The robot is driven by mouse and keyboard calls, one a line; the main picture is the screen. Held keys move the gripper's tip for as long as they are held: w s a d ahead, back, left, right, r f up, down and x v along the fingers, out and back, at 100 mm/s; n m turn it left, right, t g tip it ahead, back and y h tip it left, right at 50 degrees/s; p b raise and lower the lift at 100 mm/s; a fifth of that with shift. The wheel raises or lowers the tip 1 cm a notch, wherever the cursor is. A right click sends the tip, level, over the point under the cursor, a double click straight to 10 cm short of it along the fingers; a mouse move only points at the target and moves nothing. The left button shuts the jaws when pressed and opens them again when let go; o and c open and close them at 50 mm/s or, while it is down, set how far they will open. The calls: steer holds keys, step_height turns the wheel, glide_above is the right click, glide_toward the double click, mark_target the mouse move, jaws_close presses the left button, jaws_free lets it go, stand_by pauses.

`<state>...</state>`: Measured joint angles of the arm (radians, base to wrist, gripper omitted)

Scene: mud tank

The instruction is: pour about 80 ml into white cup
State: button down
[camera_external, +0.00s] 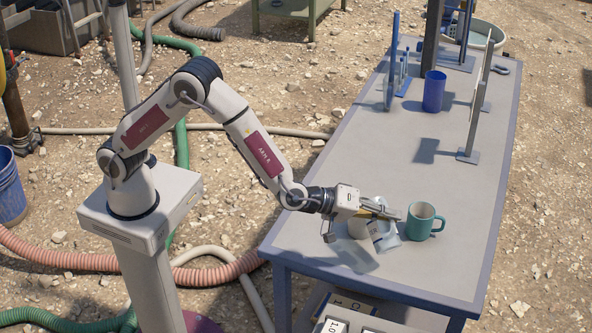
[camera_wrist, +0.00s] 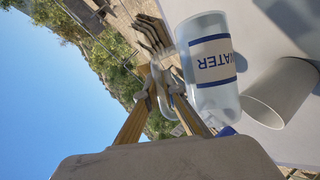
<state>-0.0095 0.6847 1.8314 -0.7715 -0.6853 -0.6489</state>
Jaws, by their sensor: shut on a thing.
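My gripper (camera_external: 388,211) is shut on the handle of a clear jug (camera_external: 386,239); its fingers also show in the wrist view (camera_wrist: 160,82). The jug (camera_wrist: 205,35) has a white label reading WATER and is held tilted. The white cup (camera_external: 357,229) stands on the table, partly hidden by my gripper and the jug. In the wrist view, the white cup (camera_wrist: 285,92) is right of the jug, with its opening near the jug's lower end. I cannot make out a stream or the water level.
A teal mug (camera_external: 420,222) stands close to the right of the jug on the grey table (camera_external: 400,150). A blue cup (camera_external: 434,91), a clear upright panel (camera_external: 391,62) and a framed stand (camera_external: 480,105) are farther back. The table's middle is clear.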

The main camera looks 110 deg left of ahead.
steer(key=shift+s+a+r+n, duration=0.3)
steer(key=shift+r+n, duration=0.1)
steer(key=shift+r, duration=0.2)
steer(key=shift+s+a+r+n+t+h, duration=0.3)
steer(key=shift+a+r+n+t, duration=0.1)
steer(key=shift+r+t, duration=0.15)
steer(key=shift+s+a+r+n+t, duration=0.25)
steer(key=shift+s+a+r+n, duration=0.05)
steer(key=shift+s+a+r, duration=0.15)
steer(key=shift+s+a+r+n, duration=0.45)
steer(key=shift+s+a+n, duration=0.05)
steer(key=shift+s+a, duration=0.25)
stand_by(1.9)
steer(key=shift+m, duration=0.9)
steer(key=shift+w+d+f, duration=0.55)
steer(key=shift+w+d, duration=0.15)
steer(key=shift+d, duration=0.05)
steer(key=shift+w+d+f, duration=0.5)
steer(key=shift+w+d, duration=0.15)
steer(key=shift+d, duration=0.05)
steer(key=shift+w+d+f+g, duration=0.1)
steer(key=shift+f+g, duration=0.1)
steer(key=shift+g, duration=0.2)
steer(key=shift+f, duration=0.1)
steer(key=shift+w+d+f+m+g, duration=0.2)
steer(key=shift+f+m, duration=0.2)
steer(key=shift+w+d+f+m+g, duration=0.2)
steer(key=shift+f+m, duration=0.15)
steer(key=shift+m, duration=0.05)
